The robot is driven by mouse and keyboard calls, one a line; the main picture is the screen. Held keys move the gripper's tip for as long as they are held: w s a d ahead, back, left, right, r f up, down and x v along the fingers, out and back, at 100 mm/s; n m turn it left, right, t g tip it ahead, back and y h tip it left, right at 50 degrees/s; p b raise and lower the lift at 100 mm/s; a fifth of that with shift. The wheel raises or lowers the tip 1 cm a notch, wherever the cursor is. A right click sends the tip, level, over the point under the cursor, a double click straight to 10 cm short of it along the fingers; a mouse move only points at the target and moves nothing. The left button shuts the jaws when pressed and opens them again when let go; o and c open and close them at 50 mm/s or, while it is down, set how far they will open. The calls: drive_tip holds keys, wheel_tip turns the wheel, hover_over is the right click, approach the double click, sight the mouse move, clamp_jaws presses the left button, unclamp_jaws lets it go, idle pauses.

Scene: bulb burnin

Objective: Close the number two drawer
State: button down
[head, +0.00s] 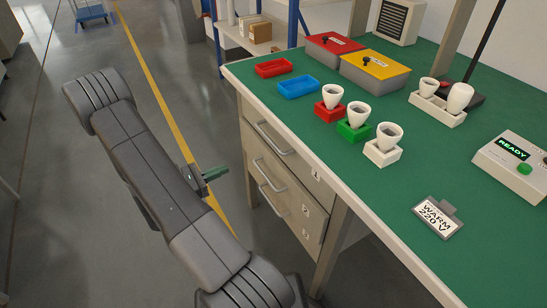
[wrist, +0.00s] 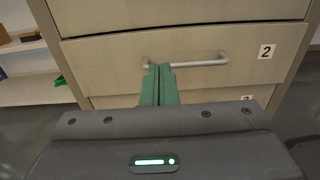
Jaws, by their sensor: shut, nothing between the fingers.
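The number two drawer (wrist: 220,80) has a pale wooden front with a grey bar handle and a "2" label, and it fills the middle of the wrist view. In the head view, the number two drawer (head: 290,190) is in the bench's drawer stack and its front appears to stand a little out from the one above. My gripper (wrist: 159,68) has green fingers pressed together, empty, in front of the left part of the handle. In the head view my gripper (head: 226,171) is left of the drawer fronts. Whether the fingertips touch the front or handle is unclear.
Another drawer (wrist: 180,10) is above, and a lower one shows partly behind my gripper. The green bench top (head: 340,140) carries trays, bulbs in coloured holders and a tester (head: 515,165). Shelving stands left of the drawers in the wrist view. Floor beside the bench is clear.

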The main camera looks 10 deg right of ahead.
drive_tip(key=b, duration=0.2)
approach(266, 152)
drive_tip(key=x, duration=0.5)
drive_tip(key=shift+s+d+r, duration=0.1)
drive_tip(key=shift+s+d, duration=0.05)
drive_tip(key=shift+d, duration=0.05)
drive_tip(key=shift+x, duration=0.8)
drive_tip(key=shift+x, duration=1.1)
drive_tip(key=shift+r, duration=0.15)
drive_tip(key=shift+s+a+b, duration=0.1)
drive_tip(key=shift+a+b, duration=0.25)
drive_tip(key=shift+a, duration=0.2)
drive_tip(key=p+v, duration=0.1)
drive_tip(key=v, duration=1.2)
drive_tip(key=shift+p, duration=0.3)
